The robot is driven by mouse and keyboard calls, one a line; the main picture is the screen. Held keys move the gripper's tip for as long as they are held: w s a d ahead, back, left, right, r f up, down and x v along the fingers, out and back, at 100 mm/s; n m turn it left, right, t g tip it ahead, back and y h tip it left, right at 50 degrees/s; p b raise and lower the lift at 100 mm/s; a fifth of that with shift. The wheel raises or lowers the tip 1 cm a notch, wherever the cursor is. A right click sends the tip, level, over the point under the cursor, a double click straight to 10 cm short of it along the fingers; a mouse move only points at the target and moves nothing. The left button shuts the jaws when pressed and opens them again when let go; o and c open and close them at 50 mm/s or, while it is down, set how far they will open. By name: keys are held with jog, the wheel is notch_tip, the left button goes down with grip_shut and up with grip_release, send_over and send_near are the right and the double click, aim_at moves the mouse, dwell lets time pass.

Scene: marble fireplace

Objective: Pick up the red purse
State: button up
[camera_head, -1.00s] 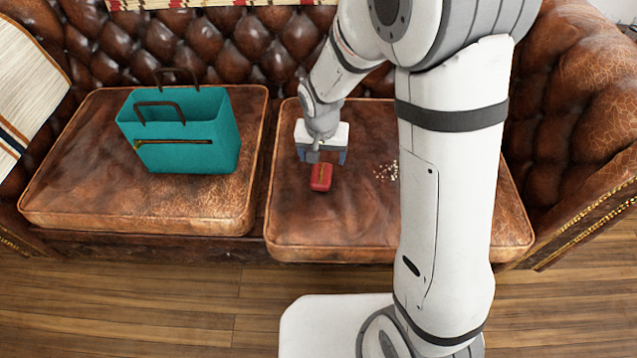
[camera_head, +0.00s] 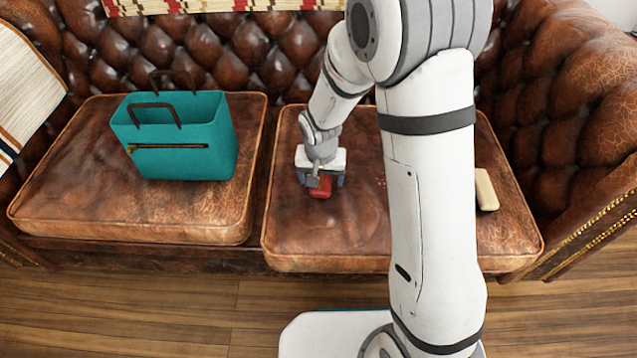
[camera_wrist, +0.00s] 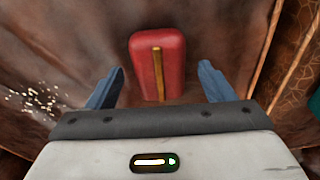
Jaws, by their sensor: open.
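The small red purse (camera_head: 320,188) lies on the right seat cushion of the brown leather sofa, partly hidden by my gripper in the head view. In the wrist view the red purse (camera_wrist: 157,65) shows a gold strip down its middle. My gripper (camera_head: 320,180) is just above and behind it. In the wrist view my gripper (camera_wrist: 162,82) has its two blue fingers apart, one to each side of the purse's near end. There is a gap between each finger and the purse, and nothing is held.
A teal handbag (camera_head: 185,140) with brown handles stands on the left cushion (camera_head: 60,195). A beige object (camera_head: 486,190) lies at the right, partly behind my arm. A pale speckled patch (camera_wrist: 38,98) shows on the leather. The right cushion's front (camera_head: 320,240) is clear.

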jog(key=shift+f, duration=0.25)
dwell(0.4)
jog(key=c, duration=1.1)
jog(key=shift+o, duration=0.2)
